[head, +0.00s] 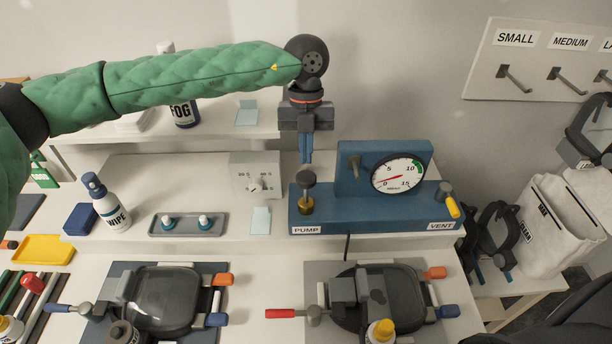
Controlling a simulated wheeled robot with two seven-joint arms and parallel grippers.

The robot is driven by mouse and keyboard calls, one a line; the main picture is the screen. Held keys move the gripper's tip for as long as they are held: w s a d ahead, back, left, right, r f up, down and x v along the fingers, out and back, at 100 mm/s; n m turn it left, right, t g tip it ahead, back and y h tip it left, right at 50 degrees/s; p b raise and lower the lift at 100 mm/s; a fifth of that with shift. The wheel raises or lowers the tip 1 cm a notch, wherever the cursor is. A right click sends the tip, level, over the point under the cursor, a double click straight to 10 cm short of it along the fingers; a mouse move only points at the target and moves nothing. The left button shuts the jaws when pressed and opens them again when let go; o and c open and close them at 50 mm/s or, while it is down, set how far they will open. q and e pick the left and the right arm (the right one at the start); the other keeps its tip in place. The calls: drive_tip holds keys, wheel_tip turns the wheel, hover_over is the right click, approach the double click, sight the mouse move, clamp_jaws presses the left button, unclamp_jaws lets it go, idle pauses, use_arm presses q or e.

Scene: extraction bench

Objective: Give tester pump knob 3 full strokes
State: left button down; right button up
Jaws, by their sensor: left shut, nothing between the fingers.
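The blue tester (380,212) stands on the bench shelf. Its pump knob (306,180) is a dark knob on a brass base at the left end, above the PUMP label. The round gauge (398,174) has its red needle low on the scale. A yellow vent lever (449,206) is at the right end. My left gripper (306,160) points down with its blue fingers shut and empty, just above the pump knob. I cannot tell whether the fingertips touch the knob. My right gripper is not in view.
A grey box with a dial (255,174) stands left of the tester. A WIPE bottle (107,204) and a grey tray with two small parts (187,224) are further left. Two clamped masks (165,298) lie in front. Hooks and a white bag (558,222) are at right.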

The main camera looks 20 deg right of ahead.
sight(305, 180)
use_arm(q)
drive_tip(key=shift+x, duration=1.25)
drive_tip(key=shift+f, duration=0.2)
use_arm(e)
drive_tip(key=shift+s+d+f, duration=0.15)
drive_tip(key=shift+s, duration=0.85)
